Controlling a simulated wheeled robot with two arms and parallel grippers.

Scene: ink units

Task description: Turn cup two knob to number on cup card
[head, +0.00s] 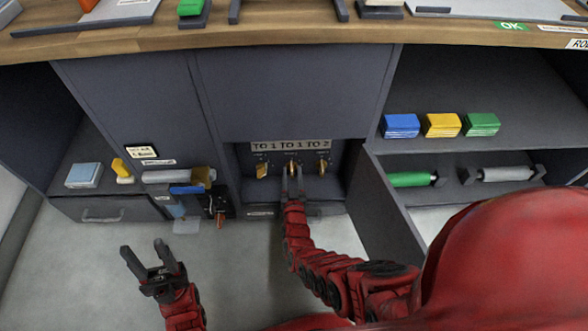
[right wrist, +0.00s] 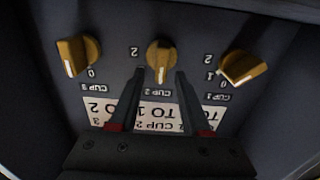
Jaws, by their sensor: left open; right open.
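Three gold knobs sit on a dark panel inside the open middle cabinet, under a card (head: 290,145) reading "TO 1 TO 1 TO 2". The cup two knob (head: 292,168) is the middle one. In the right wrist view, which is upside down, the cup two knob (right wrist: 160,55) has its white mark toward the "CUP 2" label. My right gripper (right wrist: 161,72) is open, its fingertips just short of this knob, one to each side. The fingers hide some numbers around it. My left gripper (head: 143,246) is open and empty above the floor.
An open cabinet door (head: 385,210) stands right of my right arm. Shelves at right hold blue, yellow and green packs (head: 441,125) and rollers. A drawer (head: 105,209) is at left.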

